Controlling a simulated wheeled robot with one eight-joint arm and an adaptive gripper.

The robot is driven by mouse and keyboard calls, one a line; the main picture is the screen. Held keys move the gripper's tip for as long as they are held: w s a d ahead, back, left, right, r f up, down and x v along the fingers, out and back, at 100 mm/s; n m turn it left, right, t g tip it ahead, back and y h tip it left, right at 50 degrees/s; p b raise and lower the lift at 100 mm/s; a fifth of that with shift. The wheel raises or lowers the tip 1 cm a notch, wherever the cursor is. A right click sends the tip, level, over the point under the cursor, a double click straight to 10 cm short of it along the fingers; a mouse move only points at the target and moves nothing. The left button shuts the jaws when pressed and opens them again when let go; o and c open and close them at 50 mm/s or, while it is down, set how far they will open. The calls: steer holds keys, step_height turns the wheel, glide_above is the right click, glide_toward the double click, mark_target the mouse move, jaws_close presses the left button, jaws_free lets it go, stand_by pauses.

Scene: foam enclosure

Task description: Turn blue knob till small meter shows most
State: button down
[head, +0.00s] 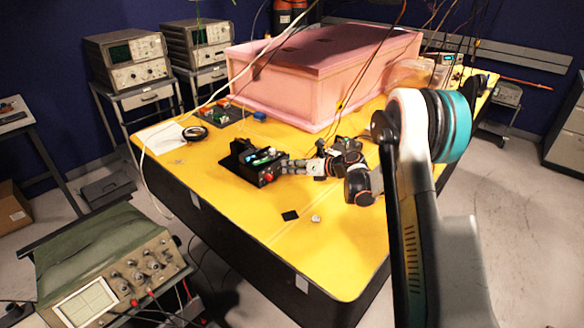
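A small black device (246,167) sits on the yellow table, with green and pale parts on top and a red part (268,178) at its front right corner. A small bluish spot shows among the parts on top, but it is too small to tell whether it is the blue knob. I cannot make out the small meter or any reading. My gripper (287,167) comes in from the right, low over the table, with its fingertips at the device's right side. Whether it touches the device, and how far its fingers are apart, is too small to tell.
A large pink foam box (300,80) stands behind the device on the yellow table (340,255). A black square (290,215) and a small pale round item (316,219) lie in front. A small blue block (260,116) and a cable coil (195,133) lie behind left.

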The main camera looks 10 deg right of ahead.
stand_by(0.4)
steer(key=n+h, duration=0.1)
steer(key=n+t+b, duration=0.1)
steer(key=shift+s+a+n+h+b, duration=0.2)
steer(key=shift+n+h+b, duration=0.1)
steer(key=shift+n+h, duration=0.1)
steer(key=n+h+b, duration=0.1)
steer(key=n+t+b, duration=0.1)
steer(key=n, duration=0.1)
steer(key=shift+s+a+f+h, duration=0.1)
steer(key=shift+a+f+h, duration=0.05)
steer(key=shift+h, duration=0.25)
steer(key=n+t+b, duration=0.1)
steer(key=n, duration=0.1)
steer(key=n+t+h+b, duration=0.1)
steer(key=b, duration=0.1)
steer(key=shift+s+a+f+n, duration=0.1)
steer(key=shift+a+f+n, duration=0.1)
steer(key=shift+n, duration=0.2)
steer(key=shift+n+t+h+b, duration=0.5)
steer(key=shift+n+t+b, duration=0.4)
steer(key=shift+n+b, duration=0.4)
steer(key=c, duration=1.4)
jaws_free()
steer(key=shift+s, duration=0.1)
steer(key=shift+c, duration=0.2)
